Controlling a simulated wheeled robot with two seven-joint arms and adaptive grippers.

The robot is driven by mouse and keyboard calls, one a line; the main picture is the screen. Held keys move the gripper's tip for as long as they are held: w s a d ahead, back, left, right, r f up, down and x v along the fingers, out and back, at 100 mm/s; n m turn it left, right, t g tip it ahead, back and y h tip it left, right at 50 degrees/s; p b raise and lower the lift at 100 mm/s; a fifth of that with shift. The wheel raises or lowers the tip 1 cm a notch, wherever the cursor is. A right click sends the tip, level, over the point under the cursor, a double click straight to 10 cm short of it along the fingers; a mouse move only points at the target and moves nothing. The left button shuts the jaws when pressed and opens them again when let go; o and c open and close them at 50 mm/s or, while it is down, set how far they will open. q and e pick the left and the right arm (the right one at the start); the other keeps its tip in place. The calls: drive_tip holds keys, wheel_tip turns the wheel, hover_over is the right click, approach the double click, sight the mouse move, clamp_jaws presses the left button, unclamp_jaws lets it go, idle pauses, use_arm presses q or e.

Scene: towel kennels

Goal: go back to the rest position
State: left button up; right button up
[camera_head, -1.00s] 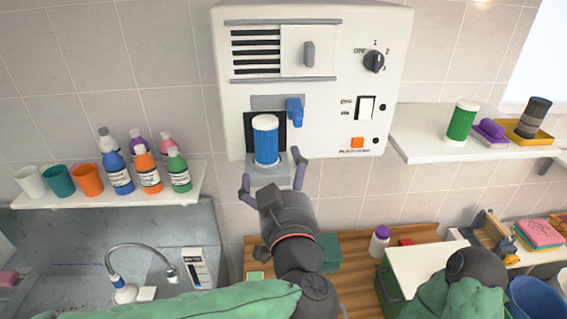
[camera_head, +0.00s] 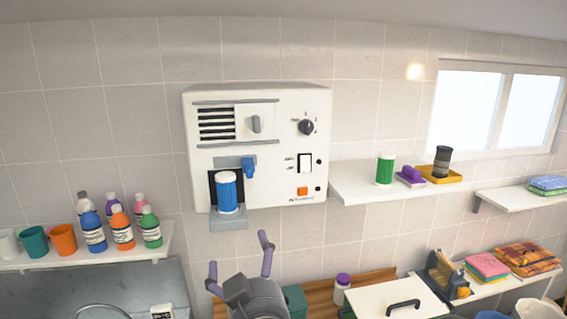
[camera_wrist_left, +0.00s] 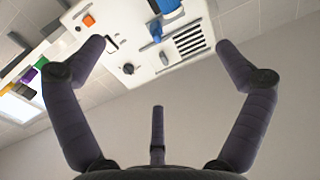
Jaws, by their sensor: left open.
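My left gripper (camera_head: 240,262) is open and empty, below the white wall unit in the head view. Its spread purple fingers also show in the left wrist view (camera_wrist_left: 158,45), with nothing between them but the unit and wall beyond. A blue canister with a white lid (camera_head: 227,192) stands upright on the small grey ledge (camera_head: 229,224) of the white wall unit (camera_head: 262,105). The gripper is apart from the canister. My right gripper is not in view.
A shelf at the left (camera_head: 110,254) holds cups and several bottles. A shelf at the right (camera_head: 350,187) holds a green canister (camera_head: 385,170) and a yellow tray (camera_head: 452,178). A lidded box (camera_head: 395,300) and a wooden counter lie below. Open air surrounds the gripper.

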use_arm(q)
drive_tip(key=w+f+m+g+h, duration=0.1)
drive_tip(key=w+f, duration=0.5)
drive_tip(key=f, duration=0.3)
drive_tip(key=w+f+m+g+h, duration=0.1)
drive_tip(key=w+f+m+h, duration=0.1)
drive_tip(key=w+f, duration=0.55)
wheel_tip(320, 180, down, 22)
drive_tip(key=s+a+g+h, duration=0.1)
drive_tip(key=a+g+h, duration=0.1)
drive_tip(key=a+g, duration=0.15)
drive_tip(key=s+a+f+n+g+h, duration=0.1)
drive_tip(key=s+f+g, duration=0.3)
drive_tip(key=f, duration=0.5)
drive_tip(key=s+a+f+g, duration=0.1)
drive_tip(key=s+f+g, duration=0.1)
drive_tip(key=s+f, duration=0.6)
drive_tip(key=s+f+n+g+h, duration=0.25)
drive_tip(key=s+f+g, duration=0.35)
drive_tip(key=s+f, duration=0.8)
wheel_tip(320, 180, down, 15)
drive_tip(key=d+m+b, duration=0.1)
drive_tip(key=b, duration=1.8)
drive_tip(key=shift+d+f, duration=0.15)
drive_tip(key=shift+d, duration=0.25)
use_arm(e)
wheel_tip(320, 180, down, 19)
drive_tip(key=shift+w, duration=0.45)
